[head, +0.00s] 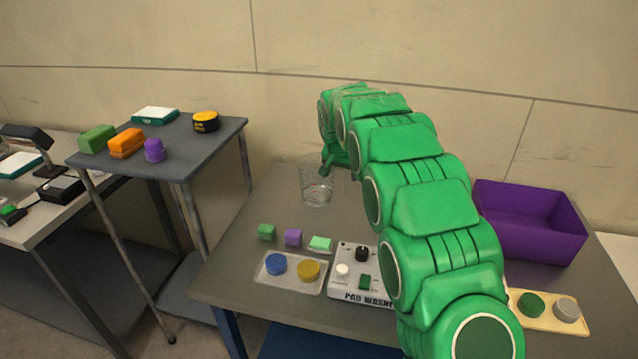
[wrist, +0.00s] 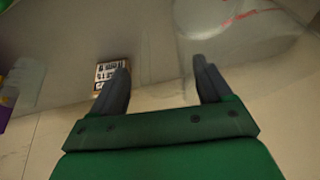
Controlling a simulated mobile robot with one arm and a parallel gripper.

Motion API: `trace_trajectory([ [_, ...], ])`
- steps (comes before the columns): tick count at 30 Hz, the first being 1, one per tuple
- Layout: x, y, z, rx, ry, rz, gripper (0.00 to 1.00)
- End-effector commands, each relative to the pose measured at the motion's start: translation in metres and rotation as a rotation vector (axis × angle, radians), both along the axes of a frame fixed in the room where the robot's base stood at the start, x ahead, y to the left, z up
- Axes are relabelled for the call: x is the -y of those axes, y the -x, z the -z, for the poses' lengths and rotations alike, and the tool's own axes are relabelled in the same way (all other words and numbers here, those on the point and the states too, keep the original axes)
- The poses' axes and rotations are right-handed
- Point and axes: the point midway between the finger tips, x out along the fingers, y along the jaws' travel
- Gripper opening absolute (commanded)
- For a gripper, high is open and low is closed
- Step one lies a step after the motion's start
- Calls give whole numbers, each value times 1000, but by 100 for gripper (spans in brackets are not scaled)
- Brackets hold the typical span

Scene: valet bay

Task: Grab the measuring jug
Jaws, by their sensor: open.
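The measuring jug (head: 316,190) is clear glass and stands upright on the grey table, left of my arm in the head view. In the wrist view the jug (wrist: 238,38) is a see-through shape with red marks at the upper right, beyond my right finger. My gripper (wrist: 162,75) is open, with nothing between its two dark fingers. In the head view my gripper (head: 330,163) is just behind and right of the jug's rim, partly hidden by my arm. I cannot tell whether it touches the jug.
A purple bin (head: 530,225) stands right of my arm. In front of the jug are small blocks (head: 293,238), a tray with blue and yellow discs (head: 290,286) and a pad washer box (head: 345,290). A cream tray (head: 545,325) is front right. A side table (head: 190,150) stands left.

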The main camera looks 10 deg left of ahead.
Motion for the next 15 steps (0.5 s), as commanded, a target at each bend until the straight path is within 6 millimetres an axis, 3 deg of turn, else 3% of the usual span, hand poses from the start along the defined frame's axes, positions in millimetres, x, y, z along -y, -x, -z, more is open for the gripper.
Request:
trace_trajectory([
  [10, 0, -3, 9, 0, 0, 0, 77],
  [15, 0, -3, 9, 0, 0, -1, 51],
])
